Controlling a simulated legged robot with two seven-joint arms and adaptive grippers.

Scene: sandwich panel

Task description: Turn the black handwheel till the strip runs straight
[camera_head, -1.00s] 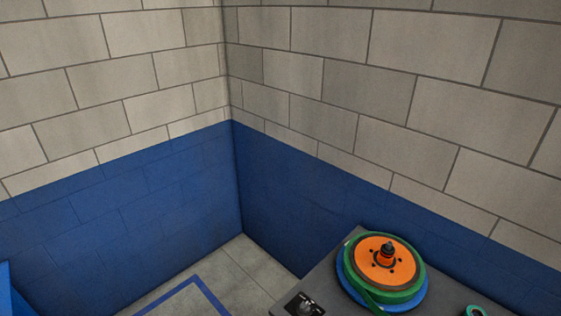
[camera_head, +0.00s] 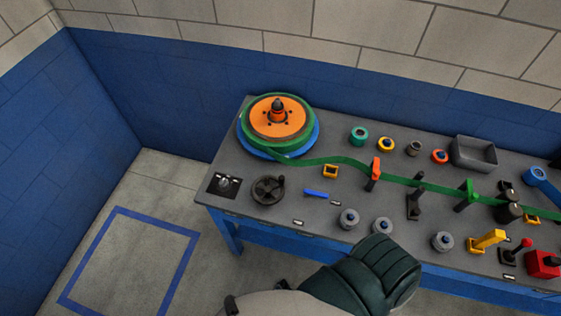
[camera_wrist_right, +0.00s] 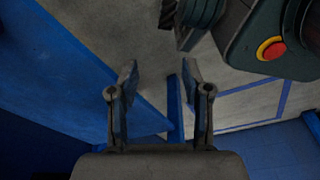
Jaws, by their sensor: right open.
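The black handwheel (camera_head: 268,189) lies flat on the left front part of the grey bench, with a small knob at its rim. The green strip (camera_head: 335,160) leaves the green reel (camera_head: 310,128), bends in a wave, then runs right past an orange guide (camera_head: 375,169) and a green guide (camera_head: 467,196). My right gripper (camera_wrist_right: 160,70) is open and empty in the right wrist view, above the floor and away from the handwheel. The left gripper is not in view. A dark green link of my arm shows low in the head view.
The bench (camera_head: 230,165) also holds a black switch box (camera_head: 223,184), a blue bar (camera_head: 316,193), several grey knobs, a grey tray (camera_head: 474,153), a yellow lever (camera_head: 488,240) and a red block (camera_head: 543,264). Blue-and-grey walls stand behind. A blue taped square (camera_head: 130,265) marks clear floor at left.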

